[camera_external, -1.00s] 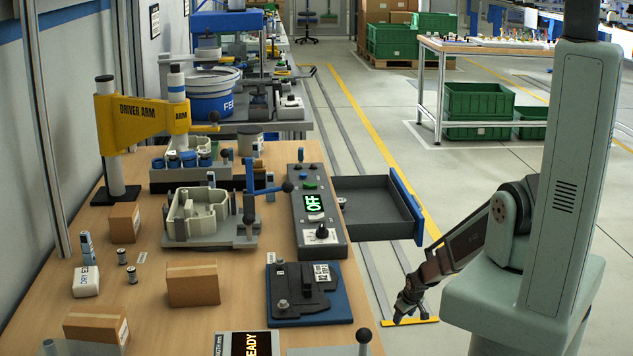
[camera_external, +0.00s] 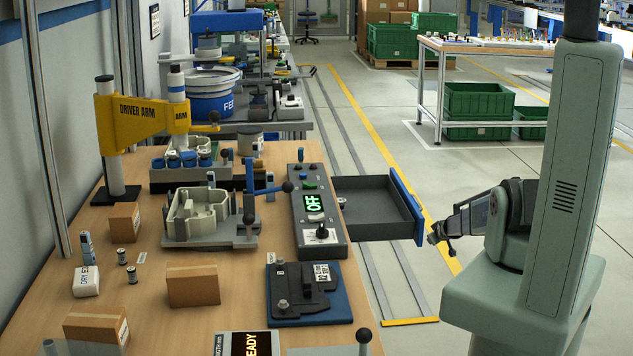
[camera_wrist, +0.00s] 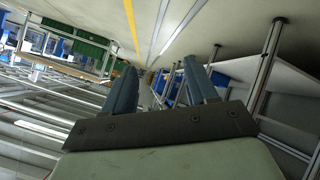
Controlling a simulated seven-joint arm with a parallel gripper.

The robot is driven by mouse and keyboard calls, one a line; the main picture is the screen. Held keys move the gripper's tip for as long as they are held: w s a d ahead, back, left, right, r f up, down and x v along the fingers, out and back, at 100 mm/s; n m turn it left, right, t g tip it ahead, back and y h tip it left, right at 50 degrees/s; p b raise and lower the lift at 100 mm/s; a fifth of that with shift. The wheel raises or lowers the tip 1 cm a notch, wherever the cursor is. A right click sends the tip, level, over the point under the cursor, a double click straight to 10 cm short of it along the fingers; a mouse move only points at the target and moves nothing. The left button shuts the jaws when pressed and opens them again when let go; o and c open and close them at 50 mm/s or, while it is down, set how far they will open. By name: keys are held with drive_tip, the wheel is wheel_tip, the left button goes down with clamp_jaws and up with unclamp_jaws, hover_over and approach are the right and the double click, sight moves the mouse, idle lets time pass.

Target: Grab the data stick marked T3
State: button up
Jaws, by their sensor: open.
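My gripper (camera_external: 434,238) is off the bench's right side, near the blue front of an open drawer (camera_external: 405,208), with clear air around it. In the wrist view my gripper (camera_wrist: 158,75) shows two blue-grey fingers spread apart with nothing between them. I cannot make out a data stick marked T3 in either view; no T3 marking is readable. A small pale item (camera_external: 342,202) lies at the left end of the drawer, too small to identify.
The wooden bench (camera_external: 240,282) holds a control panel (camera_external: 318,232) reading OFF, a black fixture on a blue plate (camera_external: 340,308), cardboard boxes (camera_external: 193,286) and a yellow driver arm (camera_external: 140,118).

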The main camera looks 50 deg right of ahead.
drive_tip(key=w+a+r+n+y, duration=0.1)
drive_tip(key=w+r, duration=0.6)
drive_tip(key=r, duration=0.4)
drive_tip(key=w+r, duration=0.8)
drive_tip(key=r, duration=0.3)
drive_tip(key=w+a+r, duration=0.2)
drive_tip(key=w+r, duration=0.1)
drive_tip(key=r, duration=0.3)
drive_tip(key=w+a+r, duration=0.2)
drive_tip(key=w+r, duration=0.1)
drive_tip(key=r, duration=0.4)
wheel_tip(320, 180, up, 19)
drive_tip(key=n+g+y, duration=0.4)
drive_tip(key=n+y, duration=0.7)
drive_tip(key=n, duration=0.1)
hover_over(230, 149)
drive_tip(key=s+d, duration=0.3)
drive_tip(key=x, duration=0.8)
drive_tip(key=shift+w+r, duration=0.1)
drive_tip(key=shift+w, duration=0.05)
drive_tip(key=shift+d+x, duration=0.2)
drive_tip(key=shift+x, duration=2.45)
